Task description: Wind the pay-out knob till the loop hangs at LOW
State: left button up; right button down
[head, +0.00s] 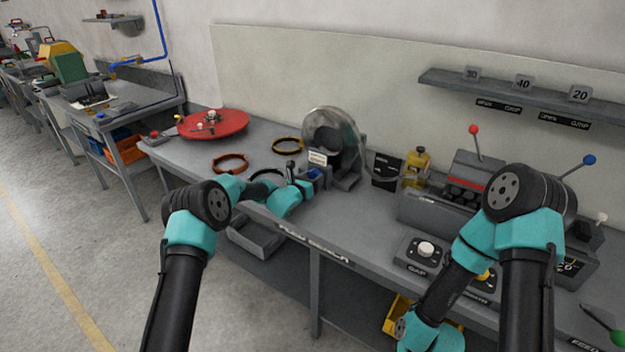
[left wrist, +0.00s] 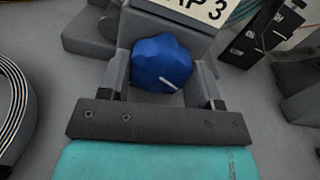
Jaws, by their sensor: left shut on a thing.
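The blue pay-out knob (left wrist: 162,63) sits between the two fingers of my left gripper (left wrist: 164,88) in the left wrist view, and the gripper is shut on it. A short white line marks the knob's face, pointing to the lower right. In the head view the left gripper (head: 304,182) is at the foot of the grey stand with the round reel (head: 335,135), and the knob (head: 314,173) shows small there. A dark box with pale marks (head: 385,171) stands right of the reel. The loop and a LOW mark cannot be made out.
A white label ending in "P 3" (left wrist: 202,8) is behind the knob. An orange ring (head: 230,163), a yellow bottle (head: 416,165) and a red disc (head: 212,123) stand on the bench. A grey machine with levers (head: 470,180) fills the right side.

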pick_arm(q)
jog(key=m, duration=0.9)
jog(key=shift+m, duration=0.4)
dwell(0.4)
jog(key=o, duration=0.9)
jog(key=shift+s+a, duration=0.1)
jog(key=shift+s, duration=0.05)
jog(key=v, duration=1.7)
